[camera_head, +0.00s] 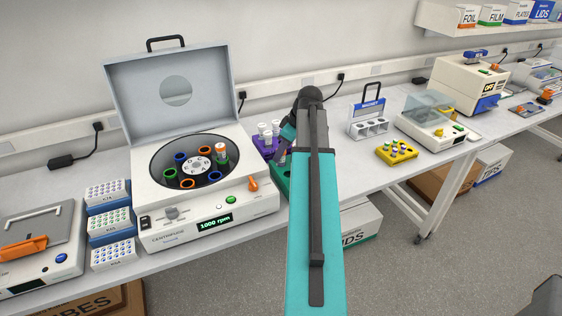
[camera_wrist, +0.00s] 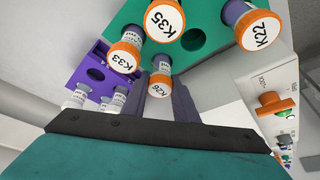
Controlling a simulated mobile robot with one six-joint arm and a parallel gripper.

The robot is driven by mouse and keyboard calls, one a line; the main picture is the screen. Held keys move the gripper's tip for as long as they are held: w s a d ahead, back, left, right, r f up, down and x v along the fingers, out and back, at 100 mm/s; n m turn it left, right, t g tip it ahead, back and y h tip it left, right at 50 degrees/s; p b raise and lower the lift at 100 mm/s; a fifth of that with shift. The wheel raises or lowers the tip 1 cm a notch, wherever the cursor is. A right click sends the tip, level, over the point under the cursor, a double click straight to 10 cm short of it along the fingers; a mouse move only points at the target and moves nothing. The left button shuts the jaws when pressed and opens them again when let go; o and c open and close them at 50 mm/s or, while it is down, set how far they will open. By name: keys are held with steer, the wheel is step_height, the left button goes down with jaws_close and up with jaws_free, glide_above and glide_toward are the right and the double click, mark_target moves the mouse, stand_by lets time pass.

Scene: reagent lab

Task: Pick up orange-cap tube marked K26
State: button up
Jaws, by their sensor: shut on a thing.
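The orange-cap tube marked K26 (camera_wrist: 160,85) is between the two fingers of my gripper (camera_wrist: 160,98) in the wrist view. My gripper is shut on it. Its lettered cap faces the camera, and I cannot tell whether its lower end is still in the green rack (camera_wrist: 205,72). Other orange-cap tubes, K33 (camera_wrist: 125,52), K35 (camera_wrist: 163,20) and K22 (camera_wrist: 256,26), are close around it. In the head view my arm hides the gripper and K26, and only the left part of the green rack (camera_head: 283,180) shows.
A purple rack (camera_head: 261,147) with white-cap tubes stands beside the green rack. The open centrifuge (camera_head: 208,205), holding an orange-cap tube (camera_head: 220,150), is to the left. To the right are a magnet rack (camera_head: 366,125) and a yellow rack (camera_head: 396,153). Bare bench lies between them.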

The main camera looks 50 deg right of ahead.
steer(key=shift+r, duration=0.1)
step_height(320, 180, up, 8)
steer(key=shift+w+r+b, duration=0.1)
steer(key=shift+r+b, duration=0.05)
steer(key=shift+b, duration=1.1)
steer(key=shift+r, duration=0.8)
